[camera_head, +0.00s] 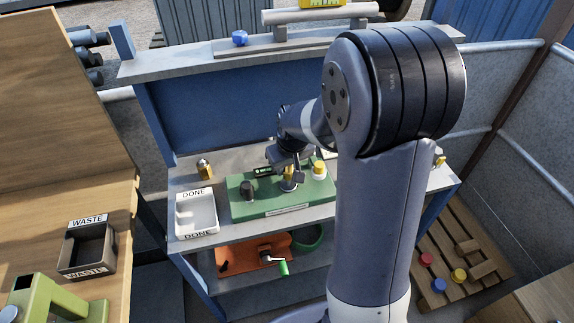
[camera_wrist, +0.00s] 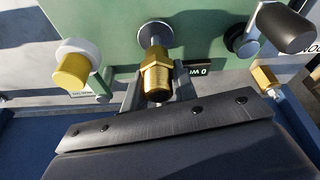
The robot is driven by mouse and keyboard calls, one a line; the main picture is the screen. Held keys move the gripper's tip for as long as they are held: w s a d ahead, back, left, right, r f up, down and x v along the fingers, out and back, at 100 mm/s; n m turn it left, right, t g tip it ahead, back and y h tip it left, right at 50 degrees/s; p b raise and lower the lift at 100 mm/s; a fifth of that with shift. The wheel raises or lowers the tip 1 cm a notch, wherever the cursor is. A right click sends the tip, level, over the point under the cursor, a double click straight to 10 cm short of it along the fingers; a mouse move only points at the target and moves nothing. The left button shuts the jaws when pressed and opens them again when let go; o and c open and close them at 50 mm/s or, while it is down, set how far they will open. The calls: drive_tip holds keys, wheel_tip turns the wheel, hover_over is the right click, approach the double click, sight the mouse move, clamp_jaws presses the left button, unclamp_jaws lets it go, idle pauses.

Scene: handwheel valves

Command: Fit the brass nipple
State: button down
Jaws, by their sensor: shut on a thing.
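The brass nipple (camera_wrist: 157,78) is between the jaws of my gripper (camera_wrist: 158,92) in the wrist view, with its threaded end facing the camera. My gripper (camera_head: 289,172) is shut on it above the green fixture (camera_head: 275,201). A grey stub with a round end (camera_wrist: 155,34) shows right beside the nipple in the wrist view. I cannot tell whether the two touch. The fixture also carries a black-capped port (camera_head: 247,190) and a yellow-capped port (camera_head: 319,168); the black cap (camera_wrist: 287,27) and yellow cap (camera_wrist: 72,71) flank the nipple in the wrist view.
A white DONE tray (camera_head: 195,212) stands left of the fixture. A brass fitting (camera_head: 204,168) stands behind the tray. An orange tool (camera_head: 252,254) with a green handle is on the lower shelf. A dark WASTE bin (camera_head: 87,248) sits on the wooden bench at left.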

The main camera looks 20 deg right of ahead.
drive_tip(key=shift+f+b, duration=1.2)
drive_tip(key=shift+f, duration=0.25)
drive_tip(key=c, duration=1.1)
unclamp_jaws()
drive_tip(key=shift+o, duration=0.2)
drive_tip(key=shift+r, duration=0.1)
drive_tip(key=v, duration=1)
drive_tip(key=shift+r, duration=0.3)
drive_tip(key=shift+s+f, duration=0.1)
drive_tip(key=shift+f, duration=0.05)
drive_tip(key=x, duration=1)
drive_tip(key=shift+f, duration=0.3)
drive_tip(key=shift+r+p, duration=0.35)
drive_tip(key=shift+r, duration=0.05)
